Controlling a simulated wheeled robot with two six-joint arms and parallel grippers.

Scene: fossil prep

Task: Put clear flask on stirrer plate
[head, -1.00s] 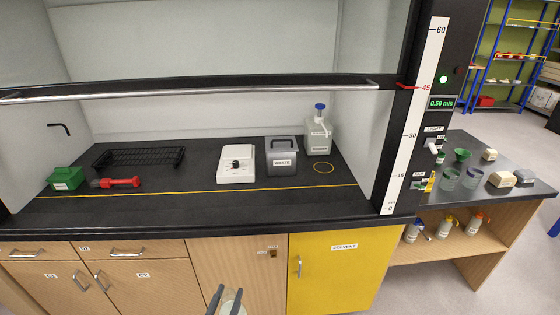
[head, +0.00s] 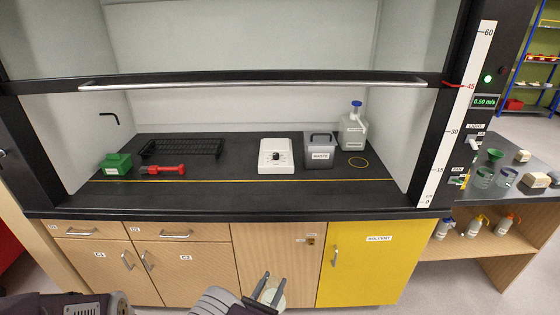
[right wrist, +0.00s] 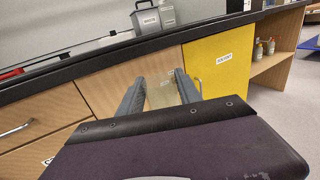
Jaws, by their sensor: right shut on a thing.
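The stirrer plate (head: 264,166) is a white box with a dark knob. It stands on the dark worktop inside the fume hood, left of the grey waste bin. Its top looks bare. My right gripper (head: 268,288) is shut on the clear flask (head: 276,301), low in front of the wooden cupboard doors and below the worktop edge. In the right wrist view the see-through flask (right wrist: 162,93) shows between the two fingers. The gripper hides part of the flask. My left gripper is not in view; only part of my left arm shows at the bottom left.
The waste bin (head: 319,153) and a white solvent bottle (head: 354,134) stand right of the plate. A black rack (head: 182,149), green box (head: 117,164) and red tool (head: 163,170) lie left. The raised sash bar (head: 250,84) crosses above the opening.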

